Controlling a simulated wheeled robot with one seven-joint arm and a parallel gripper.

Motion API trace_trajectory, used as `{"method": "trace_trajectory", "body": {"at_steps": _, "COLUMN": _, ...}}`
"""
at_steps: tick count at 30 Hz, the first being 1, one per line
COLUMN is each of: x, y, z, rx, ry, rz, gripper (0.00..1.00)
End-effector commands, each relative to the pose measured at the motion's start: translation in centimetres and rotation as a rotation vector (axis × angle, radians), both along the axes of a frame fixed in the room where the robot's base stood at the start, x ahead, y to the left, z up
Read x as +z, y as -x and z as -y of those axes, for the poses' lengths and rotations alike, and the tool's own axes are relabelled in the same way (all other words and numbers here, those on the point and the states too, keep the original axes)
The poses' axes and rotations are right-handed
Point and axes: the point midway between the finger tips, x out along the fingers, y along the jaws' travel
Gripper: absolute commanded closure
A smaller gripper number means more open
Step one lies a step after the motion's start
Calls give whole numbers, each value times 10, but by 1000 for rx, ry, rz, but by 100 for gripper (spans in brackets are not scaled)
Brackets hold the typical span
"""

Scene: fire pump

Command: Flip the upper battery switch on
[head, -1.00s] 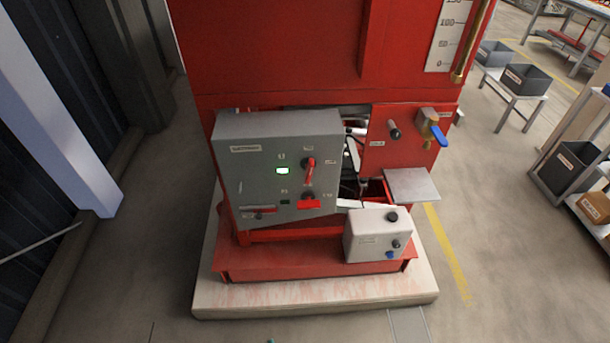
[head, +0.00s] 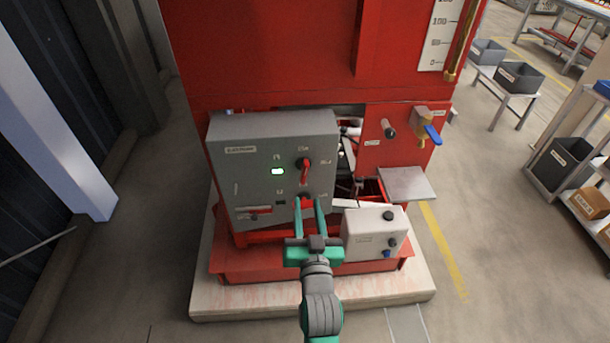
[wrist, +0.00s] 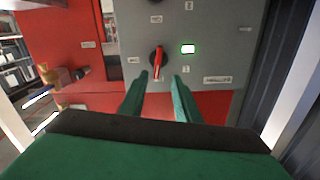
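The grey battery box (head: 250,170) is on the front of the red machine. Its upper switch (head: 305,168) has a dark knob and a red handle pointing roughly down, beside a lit green lamp (head: 278,171). The lower switch (head: 304,196) is partly hidden behind my fingers. My gripper (head: 307,200) is open and empty, in front of the box. In the wrist view, which is turned over, the upper switch (wrist: 158,60) shows just beyond and between the tips of my gripper (wrist: 160,76). The fingers look apart from it.
A white box (head: 372,235) with knobs stands right of my gripper on the red base. A blue-handled valve (head: 432,133) and a grey shelf plate (head: 407,184) are further right. The floor to the left is clear.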

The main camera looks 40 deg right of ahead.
Motion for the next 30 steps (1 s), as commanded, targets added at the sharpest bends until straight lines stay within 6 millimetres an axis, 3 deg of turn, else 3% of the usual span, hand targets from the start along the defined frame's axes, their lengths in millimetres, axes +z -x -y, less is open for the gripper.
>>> {"method": "trace_trajectory", "body": {"at_steps": 8, "x": 6, "y": -15, "z": 15, "rx": -8, "ry": -1, "rz": 6, "gripper": 70}}
{"method": "trace_trajectory", "body": {"at_steps": 21, "x": 7, "y": -75, "z": 52, "rx": -7, "ry": 0, "rz": 6, "gripper": 70}}
{"method": "trace_trajectory", "body": {"at_steps": 30, "x": 6, "y": -93, "z": 63, "rx": -7, "ry": -1, "rz": 5, "gripper": 70}}
